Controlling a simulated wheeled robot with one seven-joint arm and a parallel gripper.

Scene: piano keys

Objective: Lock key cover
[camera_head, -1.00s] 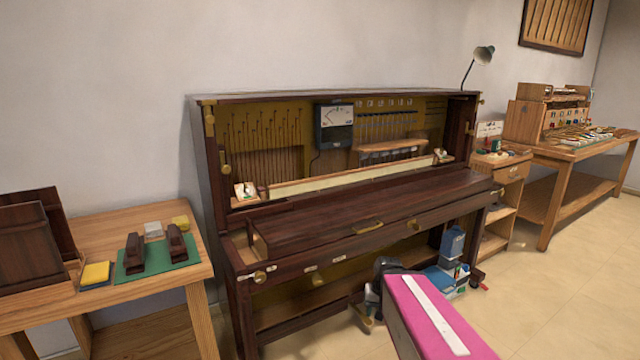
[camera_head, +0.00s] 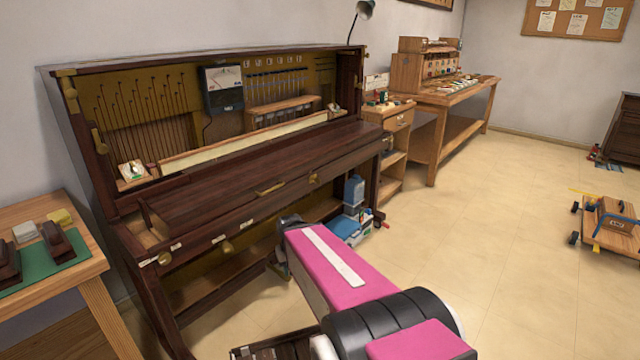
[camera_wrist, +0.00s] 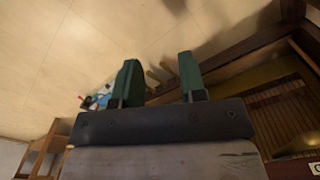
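The key cover (camera_head: 250,192) is a long dark wooden lid lying closed across the front of the upright piano. A brass handle (camera_head: 270,187) sits on its front edge. A small brass fitting (camera_head: 313,179), perhaps the lock, is to the right of the handle. My gripper's two green fingers stand apart with nothing held between them in the wrist view (camera_wrist: 160,80). That view looks past them to the floor and dark piano wood; the key cover cannot be made out there. In the head view the fingers are hidden by my pink arm, low in front of the piano.
A workbench (camera_head: 85,275) is at left, a small cabinet (camera_head: 397,130) at right. The floor at right is mostly clear, with a low trolley (camera_head: 612,228).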

